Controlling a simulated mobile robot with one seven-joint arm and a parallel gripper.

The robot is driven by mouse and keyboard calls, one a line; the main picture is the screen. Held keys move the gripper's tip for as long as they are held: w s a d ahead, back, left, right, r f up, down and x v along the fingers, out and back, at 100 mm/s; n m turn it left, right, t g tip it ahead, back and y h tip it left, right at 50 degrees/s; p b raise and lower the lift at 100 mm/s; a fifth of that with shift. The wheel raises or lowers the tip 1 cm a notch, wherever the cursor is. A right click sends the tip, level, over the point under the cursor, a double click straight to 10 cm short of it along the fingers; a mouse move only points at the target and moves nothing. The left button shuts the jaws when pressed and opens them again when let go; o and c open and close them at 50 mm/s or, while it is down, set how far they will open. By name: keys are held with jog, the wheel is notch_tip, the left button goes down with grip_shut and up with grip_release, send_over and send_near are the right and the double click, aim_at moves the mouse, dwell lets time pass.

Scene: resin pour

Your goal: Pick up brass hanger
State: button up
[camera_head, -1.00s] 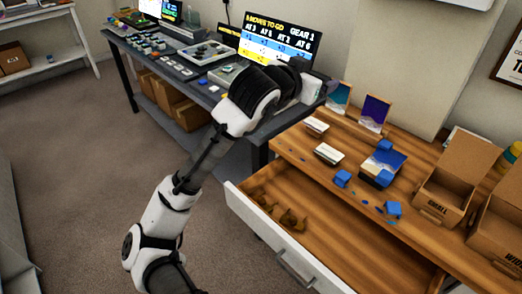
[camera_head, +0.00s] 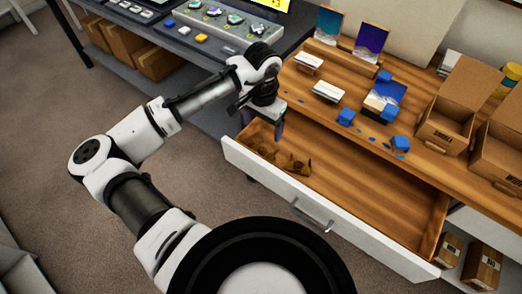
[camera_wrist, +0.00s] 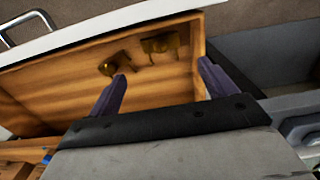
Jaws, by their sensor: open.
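Two brass hangers lie on the floor of the open wooden drawer, near its left end. One hanger (camera_head: 296,165) lies a little right of the other (camera_head: 264,151) in the head view. In the wrist view one hanger (camera_wrist: 115,63) shows just beyond the left fingertip, and the other (camera_wrist: 160,43) is farther off, between the finger lines. My gripper (camera_head: 262,125) is above the drawer's left end, pointing down, apart from the hangers. In the wrist view my gripper (camera_wrist: 163,76) has its two purple-grey fingers wide apart with nothing between them.
The drawer's white front (camera_head: 330,213) and side walls surround the hangers; the rest of its floor (camera_head: 375,205) is clear. The wooden worktop (camera_head: 310,105) overhangs behind, with blue blocks, cards and open cardboard boxes (camera_head: 447,125). A dark table (camera_head: 190,55) stands to the left.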

send_over(262, 151)
notch_tip(262, 151, down, 7)
jog(key=shift+w+f+p, duration=0.1)
jog(key=shift+w+p, duration=0.05)
jog(key=shift+p, duration=0.2)
jog(key=shift+f+p, duration=0.85)
jog(key=shift+f, duration=2)
jog(key=c, duration=0.8)
jog(key=shift+r, duration=0.15)
